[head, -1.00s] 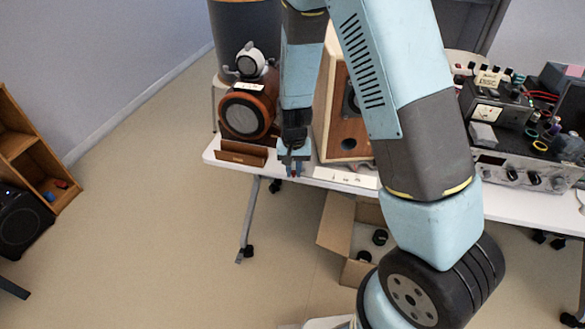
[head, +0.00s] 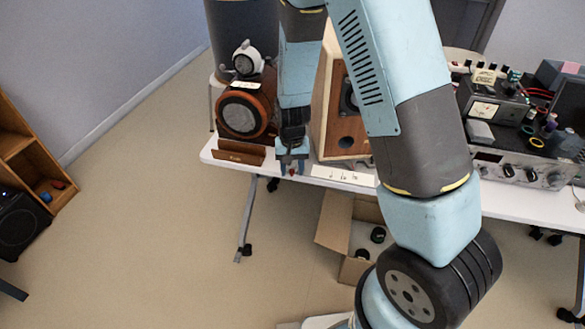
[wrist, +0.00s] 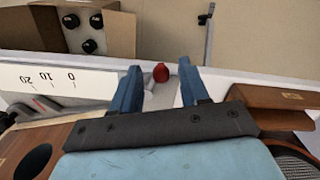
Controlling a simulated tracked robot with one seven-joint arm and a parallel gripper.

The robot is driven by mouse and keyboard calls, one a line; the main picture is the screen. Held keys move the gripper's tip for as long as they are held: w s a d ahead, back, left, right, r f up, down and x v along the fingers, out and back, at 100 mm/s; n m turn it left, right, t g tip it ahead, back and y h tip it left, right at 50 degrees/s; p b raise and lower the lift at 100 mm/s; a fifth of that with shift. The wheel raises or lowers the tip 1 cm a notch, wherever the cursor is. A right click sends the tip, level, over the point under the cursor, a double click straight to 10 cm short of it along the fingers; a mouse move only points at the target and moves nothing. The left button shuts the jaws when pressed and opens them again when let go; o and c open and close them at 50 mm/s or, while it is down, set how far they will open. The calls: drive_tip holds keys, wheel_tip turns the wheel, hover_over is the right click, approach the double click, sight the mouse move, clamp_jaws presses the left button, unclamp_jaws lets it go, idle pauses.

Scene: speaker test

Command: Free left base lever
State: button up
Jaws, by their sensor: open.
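A small red knob (wrist: 161,72), on what looks like a short pale lever, shows at the edge of the white table (wrist: 222,76) in the wrist view. My gripper (wrist: 158,72) is open, with its two blue fingers on either side of the knob. I see a gap between each finger and the knob. In the head view my gripper (head: 292,170) points down at the table's front edge, and the knob is only a tiny red spot between the fingers. How the lever is fixed is hidden.
A brown wooden holder (head: 238,152) and a round speaker (head: 241,113) stand left of my gripper. A wooden speaker box (head: 344,139) and a white scale strip (head: 343,176) are at its right. An open cardboard box (head: 333,222) is below the table.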

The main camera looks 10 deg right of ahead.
sight(292, 170)
wheel_tip(292, 170, up, 14)
drive_tip(key=shift+f, duration=0.15)
idle(0.7)
drive_tip(key=s+d+r+t, duration=0.1)
drive_tip(key=s+d+r, duration=0.15)
drive_tip(key=r, duration=0.35)
drive_tip(key=s+d+r+t+y, duration=0.1)
drive_tip(key=s+d+r, duration=0.1)
drive_tip(key=d+r, duration=0.25)
drive_tip(key=s+d+r+t, duration=0.1)
drive_tip(key=s+d+r, duration=0.2)
drive_tip(key=r, duration=0.3)
drive_tip(key=s+d+r+t, duration=0.1)
drive_tip(key=s+d+r, duration=0.2)
drive_tip(key=s, duration=0.3)
drive_tip(key=s+d+r+t+h, duration=0.1)
drive_tip(key=s+d+r, duration=0.3)
drive_tip(key=s, duration=0.3)
drive_tip(key=shift+d+r+n+t, duration=0.15)
drive_tip(key=shift+r+n+t, duration=0.15)
drive_tip(key=shift+r, duration=0.35)
